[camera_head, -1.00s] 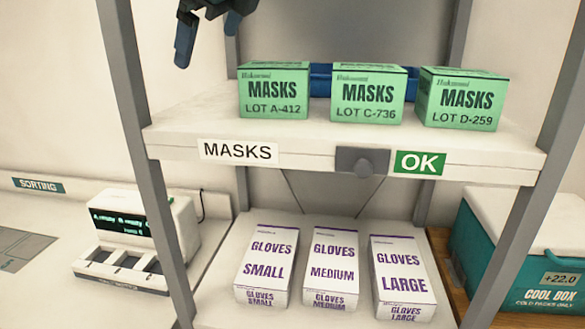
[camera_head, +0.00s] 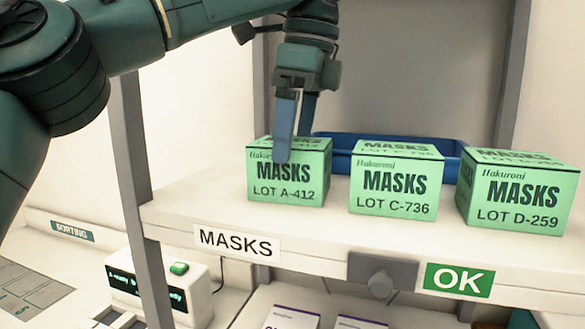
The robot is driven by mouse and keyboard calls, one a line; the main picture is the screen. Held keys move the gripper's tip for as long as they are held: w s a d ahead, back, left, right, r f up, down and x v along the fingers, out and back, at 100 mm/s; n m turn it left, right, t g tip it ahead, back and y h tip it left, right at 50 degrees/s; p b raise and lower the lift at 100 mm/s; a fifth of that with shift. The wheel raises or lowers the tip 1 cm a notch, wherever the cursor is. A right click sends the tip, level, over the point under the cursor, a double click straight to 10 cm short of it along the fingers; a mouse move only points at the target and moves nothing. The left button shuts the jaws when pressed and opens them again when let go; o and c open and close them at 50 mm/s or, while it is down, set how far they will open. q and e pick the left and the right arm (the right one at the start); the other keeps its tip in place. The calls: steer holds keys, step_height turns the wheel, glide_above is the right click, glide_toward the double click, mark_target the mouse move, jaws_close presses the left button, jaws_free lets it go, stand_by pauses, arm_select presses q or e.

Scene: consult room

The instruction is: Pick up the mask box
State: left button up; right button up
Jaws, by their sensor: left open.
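Three green mask boxes stand in a row on the upper shelf. The left mask box (camera_head: 287,190) reads LOT A-412, the middle mask box (camera_head: 396,190) LOT C-736, and the right mask box (camera_head: 518,195) LOT D-259. My left gripper (camera_head: 294,140) points down at the LOT A-412 box and is open. One blue finger is in front of the box's upper front face; the other shows behind it, near the top. I cannot tell whether the fingers touch the box. My right gripper is not in view.
A blue tray (camera_head: 440,150) stands behind the boxes. The shelf (camera_head: 190,205) carries a MASKS label (camera_head: 237,243) and a green OK sign (camera_head: 459,280) on its front edge. A shelf post (camera_head: 140,200) rises left of the boxes. Glove boxes (camera_head: 292,318) show below.

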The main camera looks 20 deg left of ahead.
mark_target(290, 167)
arm_select(q)
steer(key=shift+w+a+f, duration=0.1)
steer(key=shift+a+f, duration=0.15)
steer(key=shift+f, duration=1.05)
steer(key=shift+w+a+f, duration=0.1)
steer(key=shift+a+f, duration=0.1)
steer(key=shift+f, duration=1.1)
steer(key=shift+s, duration=0.1)
steer(key=shift+c, duration=0.2)
steer(key=c, duration=1.1)
